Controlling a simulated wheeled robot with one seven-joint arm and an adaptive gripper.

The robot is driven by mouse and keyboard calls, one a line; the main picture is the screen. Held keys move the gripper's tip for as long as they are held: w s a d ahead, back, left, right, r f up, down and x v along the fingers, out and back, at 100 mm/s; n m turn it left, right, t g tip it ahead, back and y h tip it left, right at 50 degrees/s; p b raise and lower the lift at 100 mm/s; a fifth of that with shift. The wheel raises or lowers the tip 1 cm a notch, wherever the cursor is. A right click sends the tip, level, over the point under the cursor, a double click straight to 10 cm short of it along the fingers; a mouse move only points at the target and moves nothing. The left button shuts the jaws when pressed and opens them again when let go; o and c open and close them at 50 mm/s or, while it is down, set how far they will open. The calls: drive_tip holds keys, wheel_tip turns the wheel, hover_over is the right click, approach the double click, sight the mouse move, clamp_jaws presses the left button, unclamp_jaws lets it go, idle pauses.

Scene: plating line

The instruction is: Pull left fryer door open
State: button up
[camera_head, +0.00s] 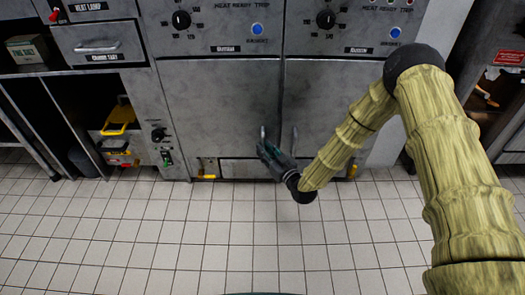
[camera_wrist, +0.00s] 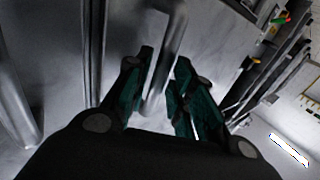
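The left fryer door (camera_head: 215,110) is a grey metal panel below the dial panel. It looks flush with the fryer front. Its upright bar handle (camera_head: 263,134) is near its right edge. My gripper (camera_head: 266,149) is at the lower part of this handle. In the wrist view, the handle (camera_wrist: 169,55) runs down between the two green-and-black fingers of my gripper (camera_wrist: 165,75). The fingers are apart, one on each side of the bar, with narrow gaps showing. Whether either finger touches the bar lower down is hard to tell.
The right fryer door (camera_head: 335,95) with its own handle (camera_head: 294,138) is close beside my gripper. An open shelf with a yellow item (camera_head: 119,118) is at the left. The tiled floor (camera_head: 190,240) in front is clear.

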drive_tip(key=shift+x, duration=1)
clamp_jaws()
drive_tip(key=shift+s, duration=0.1)
